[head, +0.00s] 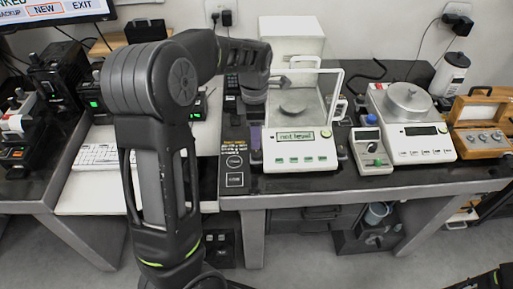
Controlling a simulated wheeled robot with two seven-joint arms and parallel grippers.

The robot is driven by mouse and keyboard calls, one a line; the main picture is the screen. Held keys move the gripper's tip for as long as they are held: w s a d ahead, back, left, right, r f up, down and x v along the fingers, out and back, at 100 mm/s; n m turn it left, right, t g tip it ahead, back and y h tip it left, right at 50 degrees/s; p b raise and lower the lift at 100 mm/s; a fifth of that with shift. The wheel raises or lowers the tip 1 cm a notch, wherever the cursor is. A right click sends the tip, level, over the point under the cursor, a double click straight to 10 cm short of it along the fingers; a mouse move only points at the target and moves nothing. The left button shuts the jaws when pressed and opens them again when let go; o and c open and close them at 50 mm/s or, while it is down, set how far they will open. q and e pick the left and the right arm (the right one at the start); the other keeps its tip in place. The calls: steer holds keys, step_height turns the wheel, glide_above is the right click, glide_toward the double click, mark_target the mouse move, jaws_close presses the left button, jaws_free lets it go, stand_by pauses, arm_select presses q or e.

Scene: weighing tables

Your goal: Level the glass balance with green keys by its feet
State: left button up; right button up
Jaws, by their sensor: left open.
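The glass balance with green keys (296,161) stands on the dark table in the middle of the head view. It has a white body, a lit green display (296,136), a clear glass draft shield and a round pan (295,107) inside. The display text is too small to read surely. Small dark parts, perhaps its feet, show at its front corners; I cannot tell its tilt. My left gripper (275,88) is open at the shield's back left. The wrist partly hides that side, and I cannot tell whether it touches the glass. My right gripper is out of view.
A white box (291,34) stands behind. A keyboard (98,157) and black devices lie left.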

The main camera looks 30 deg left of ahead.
mark_target(255, 153)
arm_select(q)
steer(key=shift+w+f, duration=0.1)
steer(key=shift+f, duration=0.45)
step_height(255, 153, down, 7)
steer(key=shift+r+p, duration=0.1)
steer(key=shift+p, duration=0.45)
steer(key=shift+c, duration=0.2)
jaws_close()
